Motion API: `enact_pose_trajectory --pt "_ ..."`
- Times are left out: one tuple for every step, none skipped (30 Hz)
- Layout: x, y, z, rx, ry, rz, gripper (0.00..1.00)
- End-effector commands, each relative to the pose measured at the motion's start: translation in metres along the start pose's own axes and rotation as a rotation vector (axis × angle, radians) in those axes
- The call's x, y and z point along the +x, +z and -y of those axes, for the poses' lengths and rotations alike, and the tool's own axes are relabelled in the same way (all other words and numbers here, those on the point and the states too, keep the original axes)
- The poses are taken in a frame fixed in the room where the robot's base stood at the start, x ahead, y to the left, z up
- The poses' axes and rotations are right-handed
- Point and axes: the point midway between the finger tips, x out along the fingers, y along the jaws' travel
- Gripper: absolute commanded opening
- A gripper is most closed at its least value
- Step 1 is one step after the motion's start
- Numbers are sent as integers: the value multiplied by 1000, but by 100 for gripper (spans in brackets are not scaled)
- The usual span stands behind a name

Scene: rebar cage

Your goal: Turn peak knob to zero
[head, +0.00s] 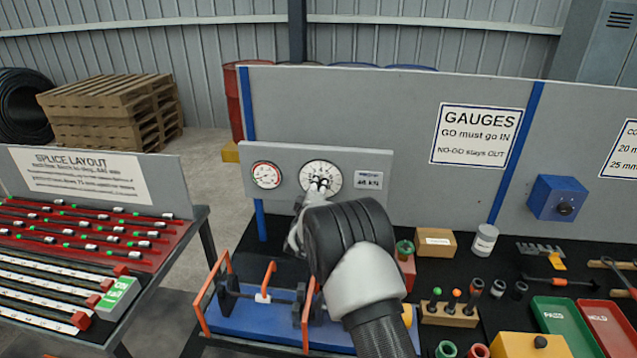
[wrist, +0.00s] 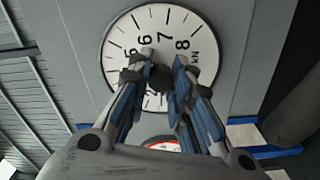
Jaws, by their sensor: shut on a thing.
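The large white dial (head: 318,168) is on the grey gauge panel (head: 290,152). In the wrist view the dial (wrist: 188,22) fills the upper middle, rotated, with 6, 7, 8 and kN readable. The dark peak knob (wrist: 160,78) is at the dial's centre. My gripper (wrist: 160,68) is shut on the knob, one finger on each side. In the head view my gripper (head: 319,186) reaches the dial's lower part, and my wrist hides what is below. The fingers cover part of the dial, and I cannot tell where its pointers stand.
A smaller gauge with a red rim (head: 266,175) is left of the dial. A display plate (head: 369,180) is to its right. Below stands a blue fixture with orange handles (head: 255,312). A cardboard box (head: 435,242) and a plug rack (head: 450,314) stand right of my arm.

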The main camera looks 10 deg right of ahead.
Motion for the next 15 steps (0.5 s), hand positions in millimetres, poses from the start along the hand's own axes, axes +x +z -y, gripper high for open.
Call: enact_pose_trajectory --pt "0 0 -1 -43 -1 0 0" --pt "0 0 -1 -72 -1 0 0" --pt "0 0 -1 -110 0 0 0" --pt "0 0 -1 -138 0 0 0" --pt "0 0 -1 -167 0 0 0" --pt "0 0 -1 -204 0 0 0" --pt "0 0 0 -233 -1 0 0" --pt "0 0 0 -262 -1 0 0" --pt "0 0 0 -300 -1 0 0" --pt "0 0 0 -328 -2 0 0" --pt "0 0 0 -357 -2 0 0" --pt "0 0 0 -393 -2 0 0" --pt "0 0 0 -421 -2 0 0" --pt "0 0 0 -448 -2 0 0" --pt "0 0 0 -483 -2 0 0"
